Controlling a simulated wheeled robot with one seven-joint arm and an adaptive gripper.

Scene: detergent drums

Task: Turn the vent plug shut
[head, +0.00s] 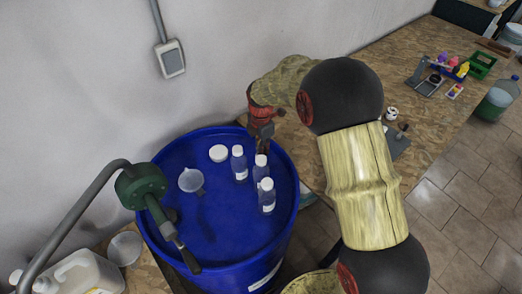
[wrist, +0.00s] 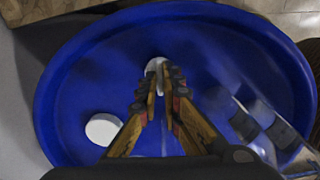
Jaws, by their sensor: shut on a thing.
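The vent plug (wrist: 155,63) shows in the wrist view as a small pale piece at the tips of my fingers, on the top of the blue drum (head: 215,225). My gripper (head: 262,149) points down at the far right part of the drum top. In the wrist view my gripper (wrist: 159,82) is shut on the plug, with a narrow gap between the fingers farther back. The fingers hide part of the plug, and in the head view I cannot make it out behind the gripper and bottles. How far it is turned cannot be told.
Bottles with white caps (head: 238,165) stand close to my gripper; they blur at right in the wrist view. The front top is clear.

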